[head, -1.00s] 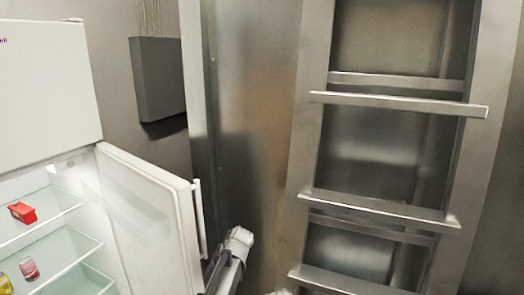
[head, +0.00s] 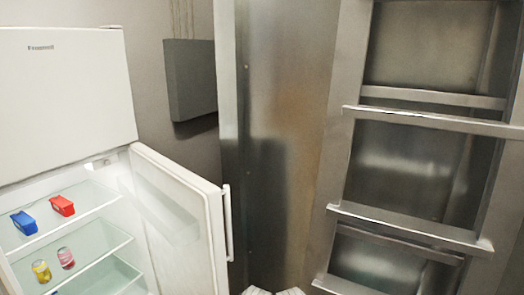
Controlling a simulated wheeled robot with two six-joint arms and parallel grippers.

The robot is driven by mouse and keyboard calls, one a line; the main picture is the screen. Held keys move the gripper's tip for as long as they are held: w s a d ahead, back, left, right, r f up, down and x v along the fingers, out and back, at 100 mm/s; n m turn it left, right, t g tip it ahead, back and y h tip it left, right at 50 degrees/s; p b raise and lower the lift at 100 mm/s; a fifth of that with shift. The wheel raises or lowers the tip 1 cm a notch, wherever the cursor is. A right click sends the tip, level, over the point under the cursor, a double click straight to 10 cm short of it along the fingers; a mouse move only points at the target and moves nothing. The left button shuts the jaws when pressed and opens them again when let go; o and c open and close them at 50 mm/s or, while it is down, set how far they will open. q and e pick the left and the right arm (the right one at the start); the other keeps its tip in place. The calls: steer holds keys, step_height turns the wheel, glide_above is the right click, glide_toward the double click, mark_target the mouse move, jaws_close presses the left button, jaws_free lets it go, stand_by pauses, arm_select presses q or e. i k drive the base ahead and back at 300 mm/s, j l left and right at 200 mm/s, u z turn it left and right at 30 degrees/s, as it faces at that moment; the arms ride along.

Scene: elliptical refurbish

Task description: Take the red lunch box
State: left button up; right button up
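The red lunch box (head: 62,205) is a small red box on the top glass shelf of the open white fridge (head: 66,90), at the left of the head view. A blue box (head: 24,222) of similar shape sits just left of it on the same shelf. The fridge door (head: 180,225) stands open to the right.
A yellow can (head: 41,271) and a pink can (head: 66,258) stand on the shelf below. A grey box (head: 190,80) hangs on the wall behind the door. A metal ladder-like frame (head: 425,117) fills the right side.

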mark_target(62, 205)
steer(key=u, duration=1.55)
